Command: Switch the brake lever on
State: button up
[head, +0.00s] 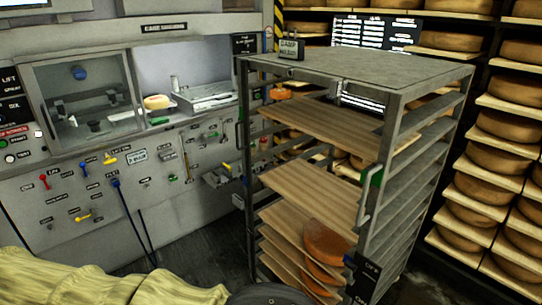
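A grey metal rack trolley (395,70) stands right of centre in the head view. A dark plate with white lettering that seems to read OFF (362,278) is on its front right post, low down. I cannot make out a brake lever or its position there. A green grip on a metal handle (376,179) is higher on the same post. My gripper's fingers do not show. A wrinkled yellowish cover, possibly on my arm, fills the lower left corner, and a dark rounded part shows at the bottom middle.
The trolley holds wooden boards (310,192) and orange cheese wheels (326,240). A control wall (60,225) with several coloured levers stands left. Cheese shelves (490,185) line the right and back. Dark floor (195,250) is clear between wall and trolley.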

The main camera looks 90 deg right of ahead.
aim_at(352, 268)
jog(key=z, duration=3.65)
jog(key=k, duration=0.8)
jog(key=u, duration=0.15)
jog(key=i, duration=0.45)
